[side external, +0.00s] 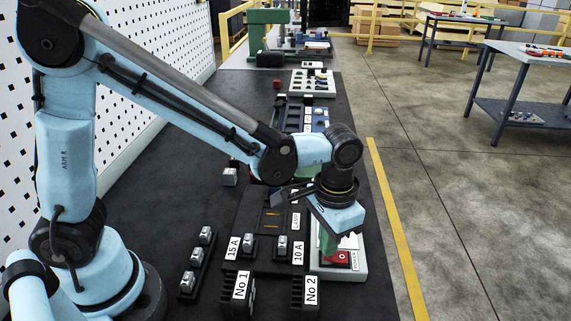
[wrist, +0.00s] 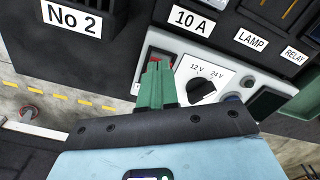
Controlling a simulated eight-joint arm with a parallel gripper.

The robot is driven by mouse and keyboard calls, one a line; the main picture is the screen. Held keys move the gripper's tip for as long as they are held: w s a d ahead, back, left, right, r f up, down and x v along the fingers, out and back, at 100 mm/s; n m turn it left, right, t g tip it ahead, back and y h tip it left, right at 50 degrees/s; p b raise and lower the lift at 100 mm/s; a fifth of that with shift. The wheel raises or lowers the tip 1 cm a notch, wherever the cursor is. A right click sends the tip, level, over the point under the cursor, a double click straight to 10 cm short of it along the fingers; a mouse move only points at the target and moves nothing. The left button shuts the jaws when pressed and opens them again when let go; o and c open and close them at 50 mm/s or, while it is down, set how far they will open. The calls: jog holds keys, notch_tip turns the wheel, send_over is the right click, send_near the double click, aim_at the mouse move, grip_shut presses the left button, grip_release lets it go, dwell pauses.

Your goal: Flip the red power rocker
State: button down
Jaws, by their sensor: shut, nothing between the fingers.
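The red power rocker (side external: 338,260) sits on the top of a white power box (side external: 357,271) at the bench's right edge, beside a label. In the wrist view a strip of the red rocker (wrist: 158,54) shows just beyond my fingertips, and the rest is hidden behind them. My gripper (side external: 327,246) points down over the box. In the wrist view its green fingers (wrist: 155,72) are together and empty, with their tips at the rocker. I cannot tell whether they touch it.
A black selector knob (wrist: 203,92) marked 12 V and 24 V sits right of my fingers. Dark blocks labelled No 1 (side external: 240,288) and No 2 (side external: 309,291) stand in front. The 15 A and 10 A holders (side external: 281,247) are left of the box.

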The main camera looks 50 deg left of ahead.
jog(key=shift+f, duration=0.4)
jog(key=shift+r, duration=3.55)
jog(key=s+a+r+n+t, duration=0.1)
jog(key=s+a+t, duration=0.1)
jog(key=a, duration=0.6)
jog(key=s+a+r+n+t, duration=0.1)
jog(key=s+a+n+t, duration=0.1)
jog(key=a+t, duration=0.3)
jog(key=a, duration=0.3)
jog(key=shift+s+r, duration=0.15)
jog(key=shift+s, duration=0.2)
